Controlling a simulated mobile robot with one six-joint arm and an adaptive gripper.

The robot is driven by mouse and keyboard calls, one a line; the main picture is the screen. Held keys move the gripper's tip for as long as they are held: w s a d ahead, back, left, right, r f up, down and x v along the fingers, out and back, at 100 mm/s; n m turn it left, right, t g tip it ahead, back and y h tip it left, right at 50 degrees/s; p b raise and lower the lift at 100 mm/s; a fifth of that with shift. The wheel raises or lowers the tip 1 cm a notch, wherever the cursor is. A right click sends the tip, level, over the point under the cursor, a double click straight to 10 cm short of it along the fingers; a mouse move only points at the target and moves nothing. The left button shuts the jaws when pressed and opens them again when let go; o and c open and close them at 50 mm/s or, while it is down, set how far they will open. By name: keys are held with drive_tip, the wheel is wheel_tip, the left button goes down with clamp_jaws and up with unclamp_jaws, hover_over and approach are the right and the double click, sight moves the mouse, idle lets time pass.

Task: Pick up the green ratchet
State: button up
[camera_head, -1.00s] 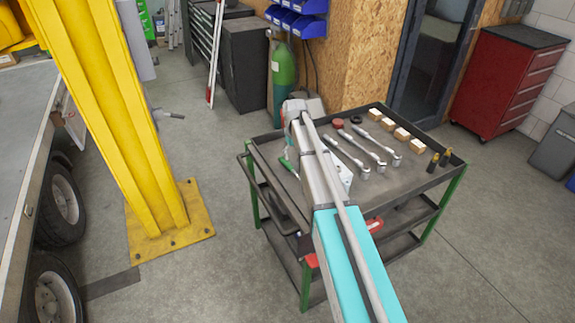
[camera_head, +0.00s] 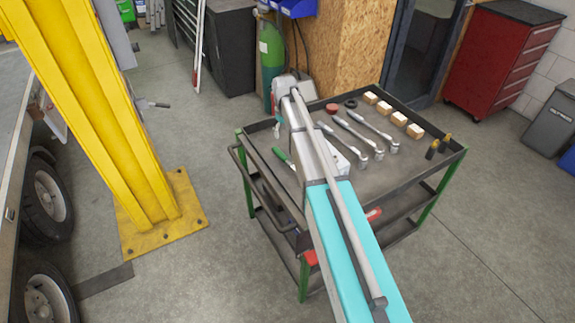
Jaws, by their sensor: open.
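The green ratchet (camera_head: 283,157) lies on the top tray of the cart (camera_head: 398,183), near its left side. Only its green handle shows; the rest is hidden behind my arm. My arm reaches from the lower right across the tray, and its wrist end is near the tray's far left corner. My gripper is hidden by the arm, so its place relative to the ratchet cannot be told.
Several metal ratchets (camera_head: 362,137) lie right of my arm, with wooden blocks (camera_head: 399,118) behind them. Two dark, yellow-tipped items (camera_head: 438,147) stand at the tray's right. A yellow column (camera_head: 120,130) stands left. A green gas cylinder (camera_head: 271,55) stands behind the cart.

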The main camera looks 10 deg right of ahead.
sight(285, 158)
drive_tip(key=shift+f, duration=0.1)
wheel_tip(285, 158, down, 8)
drive_tip(key=b, duration=0.8)
drive_tip(key=shift+a+f, duration=0.1)
drive_tip(key=shift+f, duration=0.05)
drive_tip(key=shift+s, duration=0.1)
drive_tip(key=shift+f+b, duration=0.1)
drive_tip(key=shift+b, duration=0.2)
drive_tip(key=shift+s+f+b, duration=0.15)
drive_tip(key=shift+f+b, duration=2.4)
drive_tip(key=shift+c, duration=0.2)
clamp_jaws()
